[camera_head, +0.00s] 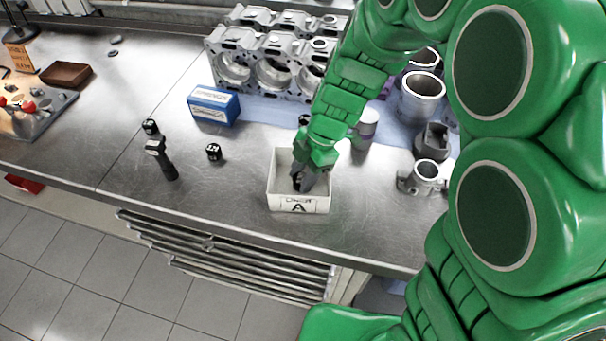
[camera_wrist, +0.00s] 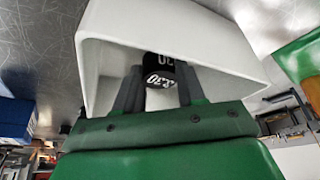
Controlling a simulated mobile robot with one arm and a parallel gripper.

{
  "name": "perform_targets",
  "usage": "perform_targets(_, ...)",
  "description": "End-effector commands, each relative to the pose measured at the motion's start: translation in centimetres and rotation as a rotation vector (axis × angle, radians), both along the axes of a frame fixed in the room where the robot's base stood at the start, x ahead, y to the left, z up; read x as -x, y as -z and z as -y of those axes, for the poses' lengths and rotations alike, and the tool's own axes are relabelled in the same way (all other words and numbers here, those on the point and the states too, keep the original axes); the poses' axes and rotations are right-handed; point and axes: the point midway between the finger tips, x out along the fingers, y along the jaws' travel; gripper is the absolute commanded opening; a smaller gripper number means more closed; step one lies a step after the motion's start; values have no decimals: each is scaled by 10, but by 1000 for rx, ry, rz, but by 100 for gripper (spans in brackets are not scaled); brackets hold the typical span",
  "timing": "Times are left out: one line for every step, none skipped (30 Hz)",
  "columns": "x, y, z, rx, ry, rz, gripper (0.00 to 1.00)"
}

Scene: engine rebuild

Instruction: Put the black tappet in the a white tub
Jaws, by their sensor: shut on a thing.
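The white tub (camera_head: 298,207), marked with a letter A, stands near the front edge of the metal bench. My gripper (camera_head: 302,180) reaches down into the tub from above. In the wrist view my gripper (camera_wrist: 160,92) is shut on a black tappet (camera_wrist: 159,70) with white marking. The tub's white walls (camera_wrist: 225,45) surround the tappet and fingers there. Whether the tappet touches the tub floor cannot be told. In the head view the tappet is mostly hidden by the fingers and tub wall.
A blue box (camera_head: 213,105) and a large engine block (camera_head: 270,58) lie behind. Metal cylinders (camera_head: 421,95) stand at right. The bench's left front is clear.

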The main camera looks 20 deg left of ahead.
Motion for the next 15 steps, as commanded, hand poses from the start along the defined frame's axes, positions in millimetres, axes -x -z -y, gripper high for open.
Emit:
perform_targets(0, 4, 0, 1, 1, 0, 8)
perform_targets(0, 5, 0, 0, 0, 1, 8)
perform_targets(0, 6, 0, 0, 1, 3, 8)
perform_targets(-1, 5, 0, 0, 1, 3, 8)
perform_targets(-1, 5, 0, -1, 0, 4, 8)
perform_targets(-1, 5, 0, -1, 0, 4, 8)
perform_targets(-1, 5, 0, -1, 0, 4, 8)
perform_targets(-1, 5, 0, -1, 0, 4, 8)
perform_targets(-1, 5, 0, -2, 0, 3, 8)
perform_targets(-1, 5, 0, -2, 0, 3, 8)
perform_targets(-1, 6, 0, -1, 1, 3, 8)
perform_targets(-1, 7, 0, -1, 1, 3, 8)
perform_targets(-1, 8, 0, -2, 0, 3, 8)
perform_targets(-1, 8, 0, -2, 1, 4, 41)
perform_targets(-1, 8, 0, -1, 1, 4, 47)
